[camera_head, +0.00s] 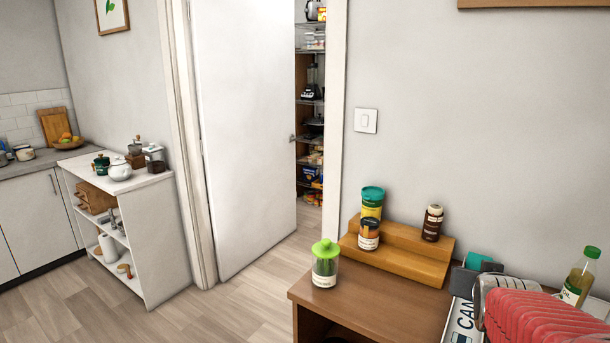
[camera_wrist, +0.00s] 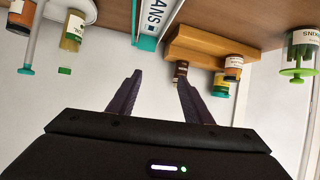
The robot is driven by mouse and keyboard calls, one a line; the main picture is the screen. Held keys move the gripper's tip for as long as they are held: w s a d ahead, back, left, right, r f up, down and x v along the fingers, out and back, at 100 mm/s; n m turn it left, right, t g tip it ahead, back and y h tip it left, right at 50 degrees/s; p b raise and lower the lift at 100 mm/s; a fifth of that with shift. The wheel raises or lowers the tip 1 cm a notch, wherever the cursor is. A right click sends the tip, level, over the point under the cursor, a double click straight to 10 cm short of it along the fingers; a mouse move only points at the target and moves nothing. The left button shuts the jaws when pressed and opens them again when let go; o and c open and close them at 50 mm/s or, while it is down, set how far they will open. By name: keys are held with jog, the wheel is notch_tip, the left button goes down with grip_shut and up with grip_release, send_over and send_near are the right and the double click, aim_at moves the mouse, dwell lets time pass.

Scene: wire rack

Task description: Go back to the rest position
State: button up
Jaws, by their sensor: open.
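My gripper (camera_wrist: 158,78) shows in the wrist view, with its two dark fingers spread apart and nothing between them. The wrist picture is upside down. The fingers appear in front of the white wall, near a stepped wooden riser (camera_wrist: 205,45) and a sign lettered "ANS" (camera_wrist: 156,15). No jar or bottle touches the fingers in that view. In the head view I cannot make out the fingers clearly.
The brown cabinet top holds the wooden riser (camera_head: 405,262) with several jars, a green-lidded jar (camera_head: 325,268), a white lettered sign (camera_head: 461,322) and a green-capped bottle (camera_head: 578,278). A red ribbed shape (camera_head: 545,318) fills the lower right. Floor (camera_head: 235,305) left of the cabinet is clear.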

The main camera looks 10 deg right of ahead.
jog(key=s+a+f+n+g+y, duration=0.1)
jog(key=a+n+y, duration=0.1)
jog(key=a, duration=0.6)
jog(key=s+a+f+n+y, duration=0.1)
jog(key=a+y, duration=0.1)
jog(key=a, duration=0.7)
jog(key=s+a+f+n+g+y, duration=0.3)
jog(key=s+a, duration=0.8)
jog(key=a, duration=0.4)
jog(key=shift+s+n+y, duration=0.15)
jog(key=shift+n+y, duration=0.15)
jog(key=shift+n, duration=0.3)
jog(key=c, duration=0.3)
jog(key=shift+d, duration=0.15)
jog(key=shift+c, duration=0.4)
